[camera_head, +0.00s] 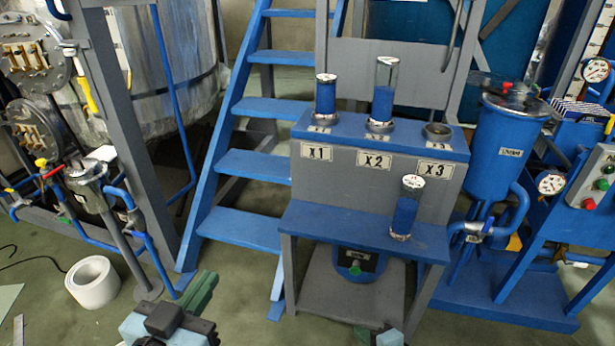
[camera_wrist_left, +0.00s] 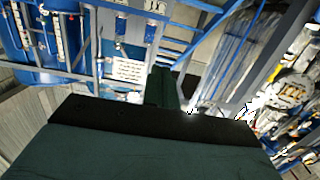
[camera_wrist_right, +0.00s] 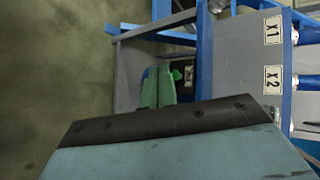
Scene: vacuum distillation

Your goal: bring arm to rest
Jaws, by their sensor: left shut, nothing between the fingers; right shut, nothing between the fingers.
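My left gripper (camera_head: 205,290) shows at the bottom of the head view, left of centre, with its green fingers together and nothing between them. Its shut fingers also show in the left wrist view (camera_wrist_left: 163,86). My right gripper (camera_head: 390,338) only just enters the bottom edge of the head view, in front of the blue bench (camera_head: 340,227). In the right wrist view its green fingers (camera_wrist_right: 158,88) are together and empty, with the bench beyond them. Both grippers appear apart from surrounding things.
Blue-filled cylinders stand at X1 (camera_head: 326,97) and X2 (camera_head: 384,92); the X3 holder (camera_head: 437,132) looks empty. Another cylinder (camera_head: 405,208) stands on the bench's lower shelf. Blue stairs (camera_head: 247,165) rise behind. A white ring (camera_head: 93,282) lies on the floor at left.

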